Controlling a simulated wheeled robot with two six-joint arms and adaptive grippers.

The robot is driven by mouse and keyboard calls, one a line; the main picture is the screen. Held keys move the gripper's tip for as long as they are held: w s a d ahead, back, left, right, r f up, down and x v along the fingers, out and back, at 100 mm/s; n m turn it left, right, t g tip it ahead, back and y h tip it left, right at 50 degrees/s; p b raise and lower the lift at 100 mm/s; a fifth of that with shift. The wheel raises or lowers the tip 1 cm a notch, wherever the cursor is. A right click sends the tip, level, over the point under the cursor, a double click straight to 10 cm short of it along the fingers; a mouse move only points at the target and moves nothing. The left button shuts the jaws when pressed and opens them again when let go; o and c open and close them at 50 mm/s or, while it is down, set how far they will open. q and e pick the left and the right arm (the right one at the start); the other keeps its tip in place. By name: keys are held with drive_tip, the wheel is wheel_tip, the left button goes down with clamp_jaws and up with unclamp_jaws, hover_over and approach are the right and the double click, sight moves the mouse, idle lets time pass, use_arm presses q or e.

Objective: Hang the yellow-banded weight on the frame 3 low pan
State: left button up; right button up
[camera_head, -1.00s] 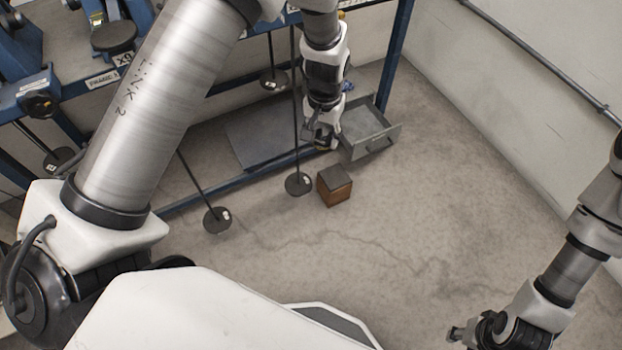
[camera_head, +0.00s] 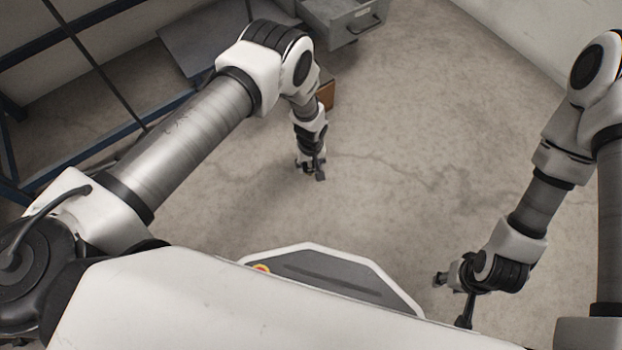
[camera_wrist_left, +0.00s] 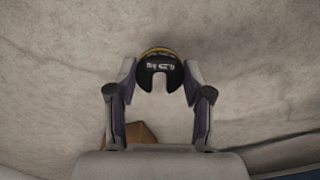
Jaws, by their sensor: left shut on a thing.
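The yellow-banded weight (camera_wrist_left: 160,66) shows in the left wrist view as a dark slotted disc with a yellow rim and white lettering. My left gripper (camera_wrist_left: 158,84) is shut on it, with one finger at each side. In the head view my left gripper (camera_head: 312,172) hangs over the bare floor, and the weight is too small to make out there. My right gripper (camera_head: 452,298) is at the lower right, away from the weight; its finger opening is unclear. The frame 3 low pan cannot be made out in these frames.
A grey open drawer (camera_head: 345,20) stands at the top. A brown box (camera_head: 326,95) is partly behind my left wrist; it also shows in the left wrist view (camera_wrist_left: 142,134). Blue rack bars (camera_head: 75,150) stand at the left. The middle floor is clear.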

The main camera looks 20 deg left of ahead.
sight(311, 181)
use_arm(q)
drive_tip(key=shift+s+d+f, duration=0.1)
drive_tip(key=shift+f, duration=0.8)
drive_tip(key=shift+f+b, duration=2.25)
drive_tip(key=shift+f, duration=0.5)
use_arm(e)
drive_tip(key=shift+f, duration=2.65)
use_arm(q)
drive_tip(key=shift+f+b, duration=0.4)
drive_tip(key=shift+b, duration=0.1)
use_arm(e)
drive_tip(key=shift+f, duration=0.5)
use_arm(q)
drive_tip(key=o, duration=1.2)
drive_tip(key=shift+o, duration=0.2)
wheel_tip(311, 181, up, 12)
